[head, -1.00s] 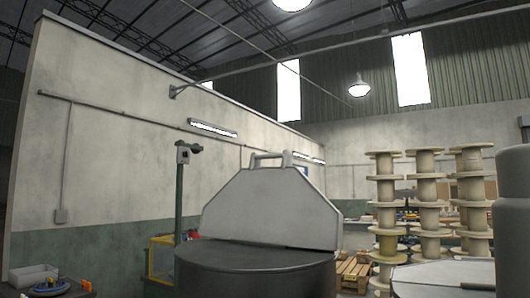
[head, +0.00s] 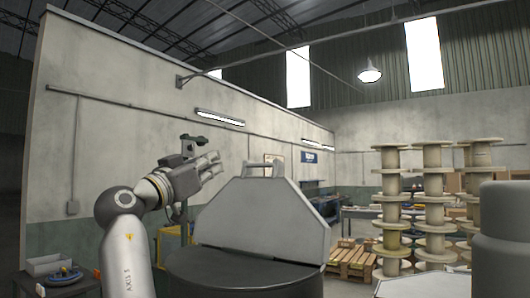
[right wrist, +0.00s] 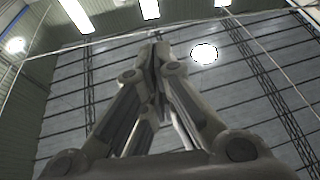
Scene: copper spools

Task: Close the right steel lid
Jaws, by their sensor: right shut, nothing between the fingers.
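A pale grey steel lid (head: 262,222) with angled corners stands raised in the middle of the head view, with a handle (head: 265,162) on its top edge. It rises from a dark round drum top (head: 235,270). My right gripper (head: 213,166) is up and to the left of the lid in the head view, apart from the handle, with its fingers pointing right. In the right wrist view its fingers (right wrist: 158,60) meet with nothing between them. A second pale flat steel surface (head: 425,287) shows at the bottom right, mostly cut off. My left gripper is not in view.
Stacked wooden spools (head: 432,200) stand at the back right. A wooden pallet (head: 352,260) lies on the floor behind the lid. The air above the lid is clear.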

